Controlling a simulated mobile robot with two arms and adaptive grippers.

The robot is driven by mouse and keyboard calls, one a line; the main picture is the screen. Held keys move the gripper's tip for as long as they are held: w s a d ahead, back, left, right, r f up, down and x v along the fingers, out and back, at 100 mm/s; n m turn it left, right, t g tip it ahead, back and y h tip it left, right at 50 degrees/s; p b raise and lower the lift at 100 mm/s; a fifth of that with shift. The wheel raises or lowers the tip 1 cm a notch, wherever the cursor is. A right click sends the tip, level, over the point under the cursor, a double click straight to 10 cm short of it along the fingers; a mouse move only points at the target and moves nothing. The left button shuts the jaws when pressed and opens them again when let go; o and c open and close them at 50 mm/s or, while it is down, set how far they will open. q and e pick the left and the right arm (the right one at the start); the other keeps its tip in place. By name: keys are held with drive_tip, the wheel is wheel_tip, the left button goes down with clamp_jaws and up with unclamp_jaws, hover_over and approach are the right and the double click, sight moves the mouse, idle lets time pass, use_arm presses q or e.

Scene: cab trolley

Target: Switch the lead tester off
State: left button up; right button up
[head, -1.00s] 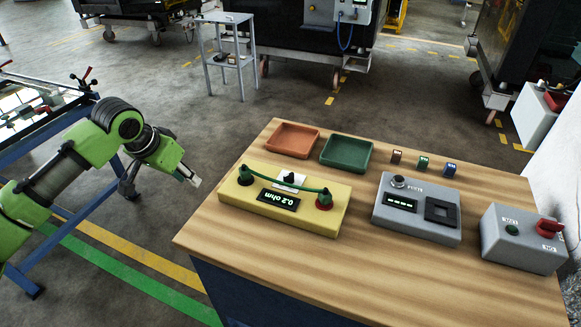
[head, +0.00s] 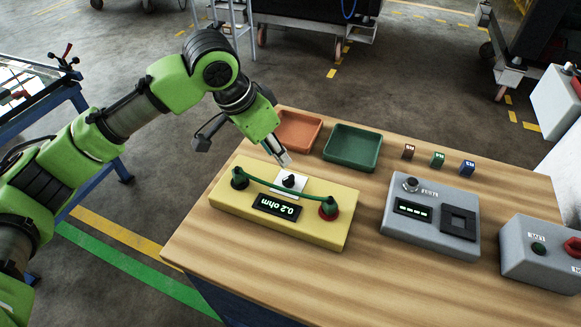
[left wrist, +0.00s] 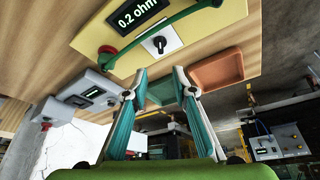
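The lead tester is a yellow box (head: 333,234) on the wooden bench, with a lit display (head: 277,204) reading 0.2 ohm. A green lead runs between its black post (head: 239,178) and red post (head: 328,208). A black rotary knob (head: 289,181) sits on a white plate behind the display; it also shows in the left wrist view (left wrist: 159,43). My left gripper (head: 284,160) is just behind and above the knob, apart from it. In the left wrist view its two fingers (left wrist: 158,88) stand apart with nothing between them. My right gripper is not in view.
Orange (head: 297,130) and green (head: 352,148) trays stand behind the tester. A grey box with a display (head: 430,221) and a grey switch box (head: 543,254) stand to the right. Three small blocks (head: 437,160) stand at the back. Bare bench lies in front.

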use_arm(q)
hover_over(292, 175)
drive_tip(key=s+a, duration=0.2)
drive_tip(key=f, duration=0.5)
drive_tip(key=shift+w+d+f+p, duration=0.1)
drive_tip(key=shift+w+f+p, duration=0.15)
drive_tip(key=shift+f+p, duration=0.05)
drive_tip(key=x, duration=0.4)
drive_tip(key=shift+f, duration=0.2)
drive_tip(key=shift+w+d+f, duration=0.15)
drive_tip(key=shift+f, duration=0.05)
clamp_jaws()
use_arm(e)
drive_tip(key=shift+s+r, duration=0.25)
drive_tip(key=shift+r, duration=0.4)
